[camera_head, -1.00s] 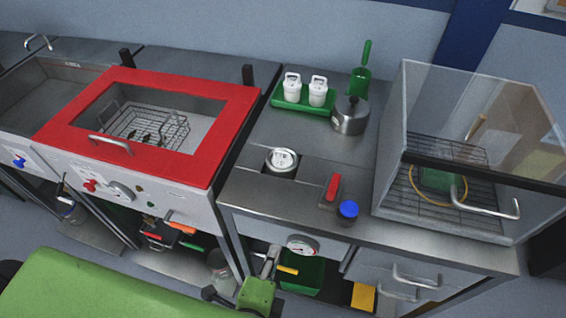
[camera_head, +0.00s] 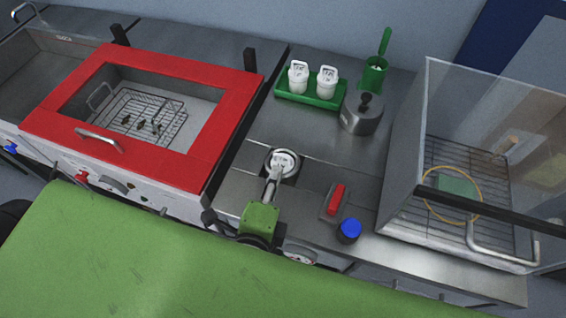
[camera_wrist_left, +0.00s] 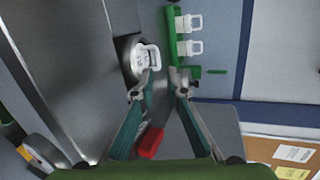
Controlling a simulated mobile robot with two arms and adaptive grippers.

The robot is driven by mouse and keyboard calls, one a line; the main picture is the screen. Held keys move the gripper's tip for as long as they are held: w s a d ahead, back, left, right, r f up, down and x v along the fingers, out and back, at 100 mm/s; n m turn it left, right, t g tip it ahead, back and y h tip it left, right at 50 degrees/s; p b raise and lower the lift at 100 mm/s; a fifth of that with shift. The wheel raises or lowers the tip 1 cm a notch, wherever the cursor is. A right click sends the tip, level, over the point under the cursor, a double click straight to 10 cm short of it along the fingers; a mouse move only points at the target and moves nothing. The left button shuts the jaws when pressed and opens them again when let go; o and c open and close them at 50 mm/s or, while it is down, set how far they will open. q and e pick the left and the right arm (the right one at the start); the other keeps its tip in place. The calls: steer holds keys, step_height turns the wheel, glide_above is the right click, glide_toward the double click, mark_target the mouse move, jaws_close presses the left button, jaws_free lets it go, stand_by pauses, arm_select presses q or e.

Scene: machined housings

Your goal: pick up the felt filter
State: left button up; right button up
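No label readable here names the felt filter, so I cannot tell for certain which thing it is. A white handled piece (camera_head: 283,160) sits in a round well in the steel counter; it also shows in the left wrist view (camera_wrist_left: 147,58). Two similar white handled canisters (camera_head: 298,77) (camera_head: 326,80) stand in a green tray (camera_head: 311,100) further back. My left gripper (camera_head: 274,176) is at the near side of the well and partly covers it. In the left wrist view my gripper (camera_wrist_left: 164,78) has its fingers apart, with nothing between them. My right gripper is not in view.
A red-framed basin (camera_head: 185,172) with a wire basket is at left. A steel pot (camera_head: 362,113) and green scoop holder (camera_head: 375,74) stand behind. A red switch (camera_head: 336,199) and blue knob (camera_head: 349,230) are right of the gripper. A clear-walled cabinet (camera_head: 405,150) bounds the right.

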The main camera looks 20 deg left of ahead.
mark_target(282, 156)
arm_select(q)
steer(key=x, duration=0.4)
steer(key=shift+p, duration=0.4)
steer(key=shift+p+x, duration=0.45)
steer(key=shift+x, duration=0.45)
steer(key=p+x, duration=0.1)
steer(key=x, duration=0.2)
steer(key=shift+w+f, duration=0.1)
steer(key=shift+f, duration=0.05)
steer(key=shift+w+f, duration=0.2)
steer(key=shift+w, duration=0.1)
steer(key=shift+s, duration=0.15)
jaws_close()
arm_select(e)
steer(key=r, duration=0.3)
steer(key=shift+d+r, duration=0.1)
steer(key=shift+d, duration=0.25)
arm_select(q)
steer(key=shift+r, duration=0.1)
